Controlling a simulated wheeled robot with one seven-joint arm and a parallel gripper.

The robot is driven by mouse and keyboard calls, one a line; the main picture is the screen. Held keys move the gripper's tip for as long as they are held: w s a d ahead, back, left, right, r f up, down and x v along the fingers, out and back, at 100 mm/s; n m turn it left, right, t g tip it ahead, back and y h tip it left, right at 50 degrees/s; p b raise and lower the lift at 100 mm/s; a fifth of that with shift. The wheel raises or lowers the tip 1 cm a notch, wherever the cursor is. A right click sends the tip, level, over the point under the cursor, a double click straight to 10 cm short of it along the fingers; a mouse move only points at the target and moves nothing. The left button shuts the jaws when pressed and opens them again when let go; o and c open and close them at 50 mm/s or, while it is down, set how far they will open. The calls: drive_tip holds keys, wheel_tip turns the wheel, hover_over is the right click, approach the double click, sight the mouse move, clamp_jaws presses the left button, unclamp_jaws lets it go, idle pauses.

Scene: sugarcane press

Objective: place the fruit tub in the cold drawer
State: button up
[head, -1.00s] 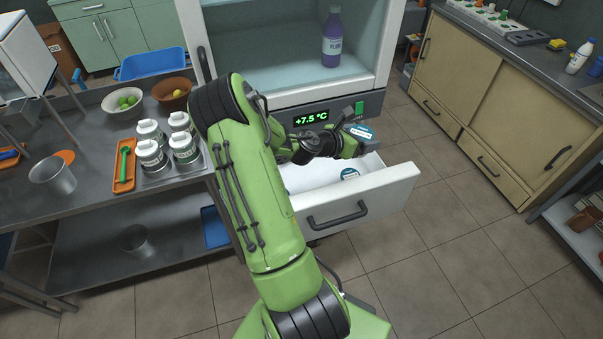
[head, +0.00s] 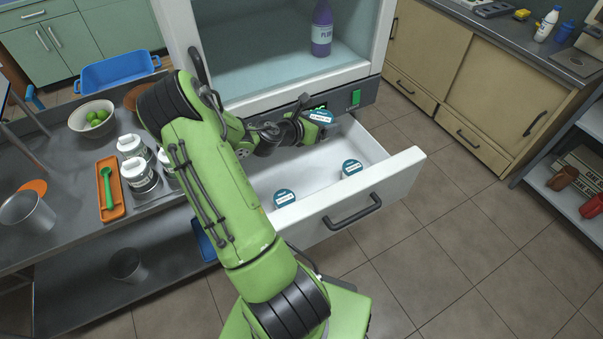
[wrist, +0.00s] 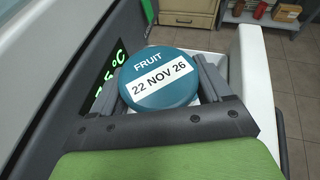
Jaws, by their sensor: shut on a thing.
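My gripper (head: 312,125) is shut on the fruit tub (head: 320,117), a small tub with a teal lid. In the wrist view the lid of the fruit tub (wrist: 160,76) reads "FRUIT 22 NOV 26" and sits level between the two fingers. The cold drawer (head: 405,163) is pulled open below the fridge, with a white interior. The gripper holds the tub above the back part of the drawer. Two other teal-lidded tubs stand inside the drawer, one at the front left (head: 285,197) and one at the right (head: 351,168). The tub's underside is hidden.
The fridge cabinet (head: 262,99) with a purple bottle (head: 321,30) rises behind the drawer. A steel counter (head: 70,225) at left holds jars, bowls and an orange tray (head: 110,190). The middle of the drawer floor is clear.

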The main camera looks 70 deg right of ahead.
drive_tip(key=b, duration=1)
hover_over(316, 186)
wheel_tip(316, 186, down, 13)
wheel_tip(316, 186, down, 9)
drive_tip(key=b, duration=0.4)
drive_tip(key=shift+b, duration=0.35)
drive_tip(key=shift+f, duration=0.15)
drive_tip(key=shift+f, duration=0.6)
drive_tip(key=o, duration=1.1)
drive_tip(key=shift+o, duration=0.2)
drive_tip(key=shift+r, duration=0.35)
drive_tip(key=p+v, duration=0.1)
drive_tip(key=v, duration=0.3)
drive_tip(key=p+v, duration=0.1)
drive_tip(key=v, duration=0.3)
drive_tip(key=p+v, duration=0.1)
drive_tip(key=v, duration=0.3)
drive_tip(key=shift+r, duration=0.4)
